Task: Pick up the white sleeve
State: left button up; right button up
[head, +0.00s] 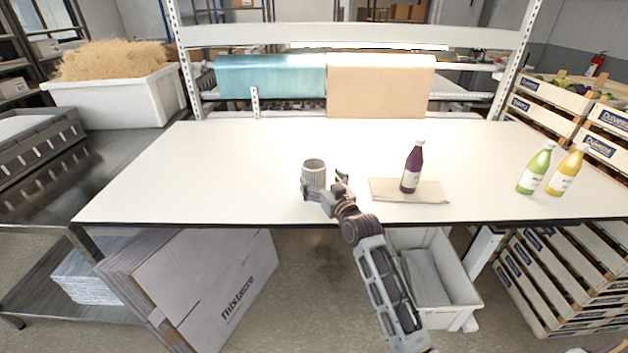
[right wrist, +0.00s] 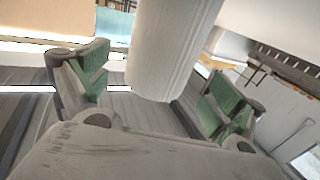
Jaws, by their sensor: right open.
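The white sleeve (head: 314,172) is a pale, ribbed, upright cylinder near the front edge of the white table (head: 230,165). My right gripper (head: 325,186) is at the sleeve, with one finger at its left and one at its right in the head view. In the right wrist view the sleeve (right wrist: 170,50) stands between the two green finger pads of the gripper (right wrist: 155,95). A gap shows on each side, so the gripper is open around it. The sleeve's lower part is partly hidden by the gripper in the head view. My left gripper is not in view.
A purple bottle (head: 412,167) stands on a tan sheet (head: 385,188) right of the gripper. A green bottle (head: 535,170) and a yellow bottle (head: 566,172) stand at the table's right. Teal and brown rolls (head: 380,85) hang behind. The table's left side is clear.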

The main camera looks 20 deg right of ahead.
aim_at(310, 166)
jog(key=shift+w, duration=0.2)
jog(key=shift+w+a+p, duration=0.15)
jog(key=shift+w+a, duration=0.05)
jog(key=shift+w, duration=1)
jog(key=shift+w+a+p, duration=0.15)
jog(key=shift+w, duration=1.05)
jog(key=c, duration=0.7)
